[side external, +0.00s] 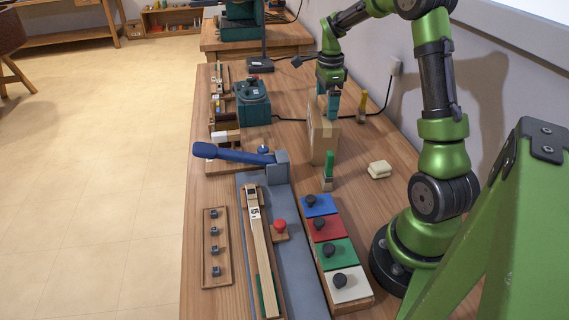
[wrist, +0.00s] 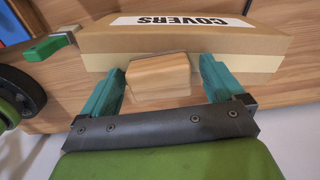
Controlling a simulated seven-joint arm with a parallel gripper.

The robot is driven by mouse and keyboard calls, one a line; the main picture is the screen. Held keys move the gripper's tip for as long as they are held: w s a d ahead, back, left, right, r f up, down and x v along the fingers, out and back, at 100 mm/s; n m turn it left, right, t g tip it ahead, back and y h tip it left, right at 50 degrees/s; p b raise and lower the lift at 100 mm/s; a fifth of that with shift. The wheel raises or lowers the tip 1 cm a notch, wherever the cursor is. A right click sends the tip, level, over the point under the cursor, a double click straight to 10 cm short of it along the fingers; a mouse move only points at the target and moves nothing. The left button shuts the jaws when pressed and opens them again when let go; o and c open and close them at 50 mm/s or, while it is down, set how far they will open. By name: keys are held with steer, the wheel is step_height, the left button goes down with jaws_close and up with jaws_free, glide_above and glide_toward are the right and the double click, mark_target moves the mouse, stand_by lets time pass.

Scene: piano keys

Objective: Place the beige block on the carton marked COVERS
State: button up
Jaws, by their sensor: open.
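The beige block (wrist: 158,76) shows in the wrist view between the two teal fingers of my gripper (wrist: 162,68), with a small gap on each side. My gripper is open and not closed on it. The tan carton (wrist: 225,45) is just beyond the block, its white COVERS label (wrist: 180,22) upside down in this view. I cannot tell whether block and carton touch. In the side external view, my gripper (side external: 328,106) points down at the carton (side external: 323,140), which stands near the wall side of the bench. The block cannot be made out there.
Cream pieces (side external: 379,169) lie to the right. A bottle (side external: 362,107) stands behind, near a black cable.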

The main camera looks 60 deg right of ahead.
step_height(320, 180, up, 12)
steer(key=a+r+n+t, duration=0.25)
steer(key=a+n, duration=0.25)
steer(key=a, duration=0.4)
steer(key=s+a+f+n+t, duration=0.1)
steer(key=s+a+n, duration=0.2)
steer(key=a+n, duration=0.3)
steer(key=s+a+f+n+t+y, duration=0.1)
steer(key=s+a+n+t, duration=0.1)
steer(key=s+a+n, duration=0.2)
steer(key=s+a+f+n+t+y, duration=0.1)
steer(key=s+a+n, duration=0.3)
steer(key=a+n, duration=0.4)
steer(key=a, duration=0.2)
steer(key=shift+s+a+f+t, duration=0.15)
steer(key=shift+s+a+t, duration=0.1)
steer(key=shift+a+t, duration=0.15)
